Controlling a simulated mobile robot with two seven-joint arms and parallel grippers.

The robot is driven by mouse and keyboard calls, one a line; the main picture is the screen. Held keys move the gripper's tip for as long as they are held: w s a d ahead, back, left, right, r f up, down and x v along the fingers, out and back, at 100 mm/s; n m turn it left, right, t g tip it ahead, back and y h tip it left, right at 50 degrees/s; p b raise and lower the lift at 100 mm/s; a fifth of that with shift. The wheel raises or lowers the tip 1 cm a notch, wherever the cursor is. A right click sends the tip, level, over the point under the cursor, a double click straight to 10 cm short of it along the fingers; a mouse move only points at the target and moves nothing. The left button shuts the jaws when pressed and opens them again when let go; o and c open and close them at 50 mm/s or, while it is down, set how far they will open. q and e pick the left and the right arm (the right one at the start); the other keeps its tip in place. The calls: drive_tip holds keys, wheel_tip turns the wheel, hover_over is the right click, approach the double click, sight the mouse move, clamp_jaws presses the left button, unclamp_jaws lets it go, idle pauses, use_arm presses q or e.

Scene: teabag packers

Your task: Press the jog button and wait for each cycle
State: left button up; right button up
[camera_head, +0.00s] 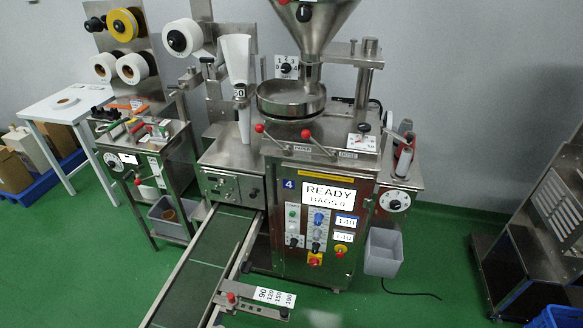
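The packing machine (278,222) stands in the middle, with a steel front and a blue plate numbered 4. Its white display (328,195) reads READY, with a bags line below. Under it is a control panel with a green button (292,214), a blue knob or button (319,218), black knobs (293,241), a yellow button (340,250) and a red stop button on a yellow plate (314,260). The small labels are unreadable, so I cannot tell which one is the jog button. Two small displays (345,221) sit to the right. Neither gripper shows.
A green conveyor (207,258) runs from the machine toward the lower left. A scale bracket (255,298) juts out at its right side. A steel rack (540,225) stands far right. The green floor (440,260) between is clear, apart from a cable.

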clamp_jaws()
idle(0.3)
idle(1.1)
